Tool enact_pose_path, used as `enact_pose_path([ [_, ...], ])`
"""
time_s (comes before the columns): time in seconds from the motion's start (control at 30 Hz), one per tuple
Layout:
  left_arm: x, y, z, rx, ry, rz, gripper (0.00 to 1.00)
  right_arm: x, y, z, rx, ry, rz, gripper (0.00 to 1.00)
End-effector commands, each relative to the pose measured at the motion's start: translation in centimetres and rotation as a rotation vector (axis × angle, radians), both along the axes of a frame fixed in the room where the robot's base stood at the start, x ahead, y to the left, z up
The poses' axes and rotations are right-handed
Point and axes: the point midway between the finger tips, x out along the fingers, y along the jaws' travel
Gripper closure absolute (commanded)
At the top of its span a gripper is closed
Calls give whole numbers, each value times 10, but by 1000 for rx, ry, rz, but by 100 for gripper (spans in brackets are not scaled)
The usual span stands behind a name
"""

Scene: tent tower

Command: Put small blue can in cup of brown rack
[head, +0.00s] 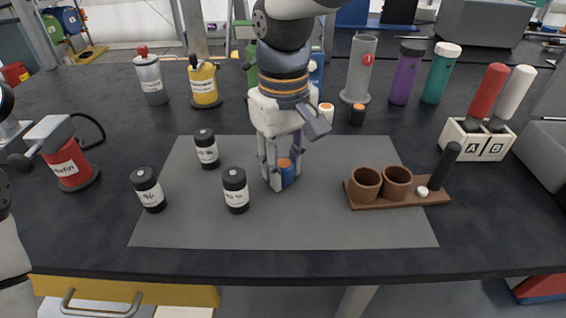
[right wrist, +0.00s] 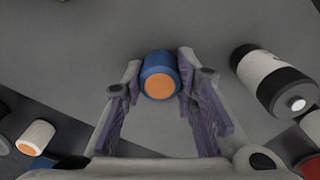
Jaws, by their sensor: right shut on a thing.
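The small blue can (head: 288,176) with an orange top stands on the grey mat (head: 300,228) or just above it; I cannot tell which. My right gripper (head: 280,180) reaches down from above and is shut on it. In the right wrist view the can (right wrist: 160,76) sits between the two fingertips (right wrist: 160,85). The brown rack (head: 422,198) lies on the right part of the mat, to the right of the gripper. It has two brown cups (head: 366,183), side by side, whose openings look empty, plus a white knob and a black handle. My left gripper is not clearly in view.
Black-and-white canisters (head: 236,190) stand left of the gripper; one also shows in the right wrist view (right wrist: 275,80). A white box with letters A and B (head: 478,140) stands at right. Several bottles line the back. The mat's front strip is clear.

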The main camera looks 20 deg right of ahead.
Motion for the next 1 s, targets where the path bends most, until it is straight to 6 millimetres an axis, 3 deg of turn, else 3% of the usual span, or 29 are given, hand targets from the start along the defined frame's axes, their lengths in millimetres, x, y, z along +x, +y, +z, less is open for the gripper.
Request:
enact_pose_path([
  [0.13,1,0,1,0,-3,0,100,0,0,-2,0,1,0,92],
  [0.17,1,0,1,0,-3,0,100,0,0,-3,0,0,0,69],
  [0.23,1,0,0,0,-2,0,100,0,0,-3,0,1,0,53],
  [0.57,0,0,0,0,1,0,100,0,0,1,1,-1,0,53],
  [1.0,7,0,6,0,-25,0,100,0,0,104,2,-2,0,53],
])
